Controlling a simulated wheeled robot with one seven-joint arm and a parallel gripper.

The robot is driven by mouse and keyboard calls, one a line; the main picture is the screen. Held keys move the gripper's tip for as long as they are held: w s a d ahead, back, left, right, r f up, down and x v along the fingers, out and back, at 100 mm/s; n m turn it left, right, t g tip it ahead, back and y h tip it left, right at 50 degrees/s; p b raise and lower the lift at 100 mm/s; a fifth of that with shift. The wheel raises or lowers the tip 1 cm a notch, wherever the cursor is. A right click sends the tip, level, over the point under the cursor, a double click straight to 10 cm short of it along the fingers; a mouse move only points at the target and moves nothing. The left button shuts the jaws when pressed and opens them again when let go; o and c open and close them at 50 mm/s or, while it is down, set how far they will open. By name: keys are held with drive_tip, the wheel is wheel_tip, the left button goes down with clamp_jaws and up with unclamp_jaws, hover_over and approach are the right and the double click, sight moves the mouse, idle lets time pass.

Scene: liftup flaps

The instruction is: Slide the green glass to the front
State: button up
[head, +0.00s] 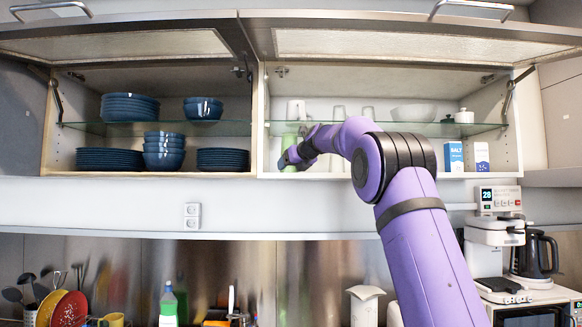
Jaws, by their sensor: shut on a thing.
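The green glass (290,142) stands upright on the bottom shelf of the right cupboard, at its left end near the middle divider. My purple arm reaches up from the lower right into this open cupboard. My gripper (288,157) is at the green glass and shut on it, at the glass's mid to lower part. The fingers are small in this view and partly hide the glass. How far the glass stands from the shelf's front edge is hard to tell.
Both lift-up flaps are raised above. A glass shelf (470,129) with white cups and a bowl (413,113) runs just above my gripper. Blue dishes (163,150) fill the left cupboard. A salt box (454,156) stands at the right.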

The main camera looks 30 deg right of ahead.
drive_tip(key=o, duration=1.2)
drive_tip(key=shift+c, duration=0.2)
drive_tip(key=shift+s, duration=0.1)
drive_tip(key=shift+s+r, duration=0.15)
drive_tip(key=shift+s, duration=0.05)
drive_tip(key=s, duration=1.2)
drive_tip(key=shift+s+d, duration=0.2)
drive_tip(key=shift+s, duration=0.1)
